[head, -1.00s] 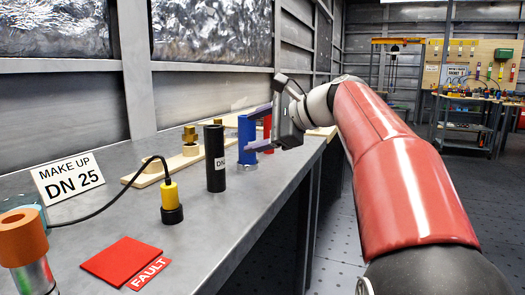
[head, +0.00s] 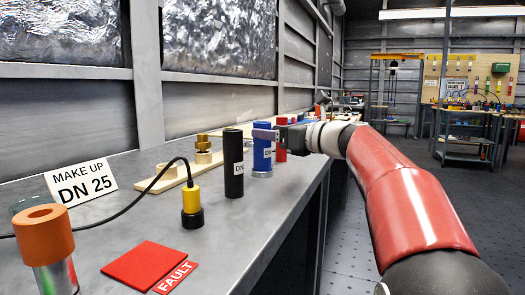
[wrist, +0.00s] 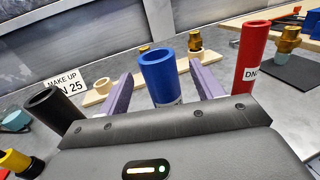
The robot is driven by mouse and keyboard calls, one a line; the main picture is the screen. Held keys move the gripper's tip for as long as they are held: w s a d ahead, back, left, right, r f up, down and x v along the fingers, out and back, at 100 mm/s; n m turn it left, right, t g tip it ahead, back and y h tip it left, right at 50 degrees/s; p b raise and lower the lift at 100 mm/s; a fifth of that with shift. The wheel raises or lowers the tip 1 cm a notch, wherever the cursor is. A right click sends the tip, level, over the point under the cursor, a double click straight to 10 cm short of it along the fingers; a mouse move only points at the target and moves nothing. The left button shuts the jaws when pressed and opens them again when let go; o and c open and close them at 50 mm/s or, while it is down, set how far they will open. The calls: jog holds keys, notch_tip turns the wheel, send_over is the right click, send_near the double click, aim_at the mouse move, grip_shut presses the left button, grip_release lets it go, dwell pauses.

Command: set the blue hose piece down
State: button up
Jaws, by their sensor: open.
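The blue hose piece (head: 262,150) stands upright on the grey workbench, on a light metallic round base, with a white label on its side. In the wrist view the blue hose piece (wrist: 161,80) stands between the two purple fingers of my gripper (wrist: 163,92). The fingers are apart, with a gap visible on each side of the hose. In the head view my gripper (head: 270,136) is at the hose's upper part, reaching in from the right. The lower part of the hose is hidden in the wrist view by the gripper body.
A black hose (head: 233,165) stands close to the left and a red hose (head: 281,140) just beyond. A yellow-and-black plug (head: 191,205) with a cable, a red fault mat (head: 145,266) and a "MAKE UP DN 25" sign (head: 80,185) are nearer. The bench's front edge is at right.

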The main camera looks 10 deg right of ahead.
jog(key=x, duration=0.5)
jog(key=shift+f, duration=0.2)
jog(key=shift+s, duration=0.1)
jog(key=c, duration=1.2)
jog(key=shift+c, duration=0.2)
